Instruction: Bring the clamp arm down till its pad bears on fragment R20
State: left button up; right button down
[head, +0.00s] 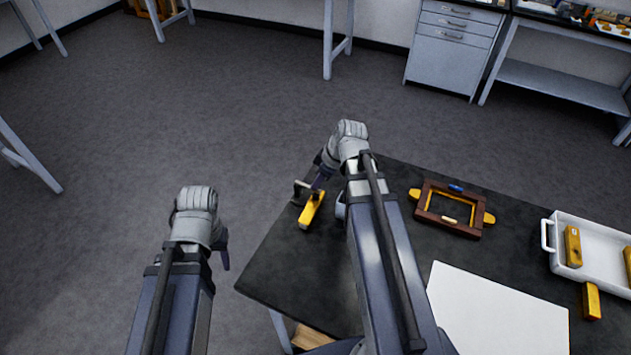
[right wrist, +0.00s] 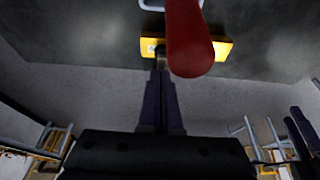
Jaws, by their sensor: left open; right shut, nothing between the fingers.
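A gold fragment (head: 312,210) lies near the left edge of the dark table, next to a grey clamp (head: 300,190). In the right wrist view the gold fragment (right wrist: 221,48) carries a small white label, too small to read. The clamp's red handle (right wrist: 192,45) stands close to the camera, in front of the fragment. The pad is hidden, so I cannot tell whether it touches the fragment. My right gripper (head: 319,184) is shut and empty, its tips (right wrist: 160,60) close to the fragment and left of the red handle. My left gripper (head: 224,260) is open, off the table's left side.
A brown wooden frame (head: 424,216) with gold pieces lies on the table (head: 290,280). A white sheet (head: 490,315) lies near the front. A white tray (head: 597,245) with gold pieces stands at the right, with another gold block (head: 591,301) beside it.

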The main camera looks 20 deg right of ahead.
pick_arm(q)
jog(key=shift+f, duration=0.25)
pick_arm(e)
jog(key=shift+s+f, duration=0.2)
jog(key=shift+s, duration=0.05)
